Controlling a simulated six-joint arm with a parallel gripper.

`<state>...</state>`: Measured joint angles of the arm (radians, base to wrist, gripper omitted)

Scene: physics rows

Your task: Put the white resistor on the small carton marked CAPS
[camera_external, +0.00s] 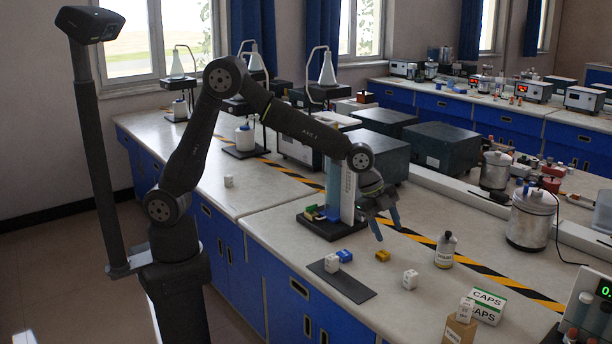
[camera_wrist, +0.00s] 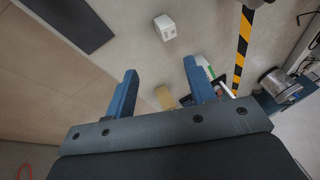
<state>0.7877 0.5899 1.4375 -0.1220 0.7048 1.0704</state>
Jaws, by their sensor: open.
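My gripper (camera_external: 388,232) is open and empty, held above the bench; its two blue fingers (camera_wrist: 160,68) show in the wrist view. A white block (camera_external: 410,279) stands alone on the bench, below and to the right of my gripper; a white block (camera_wrist: 165,28) also shows beyond the fingertips in the wrist view. The white and green CAPS carton (camera_external: 484,314) stands at the front right.
A yellow block (camera_external: 383,256) and a bottle (camera_external: 445,252) stand nearby. The brown carton (camera_external: 459,331) is beside the CAPS carton. A metal pot (camera_external: 531,220) stands behind, beyond the striped tape.

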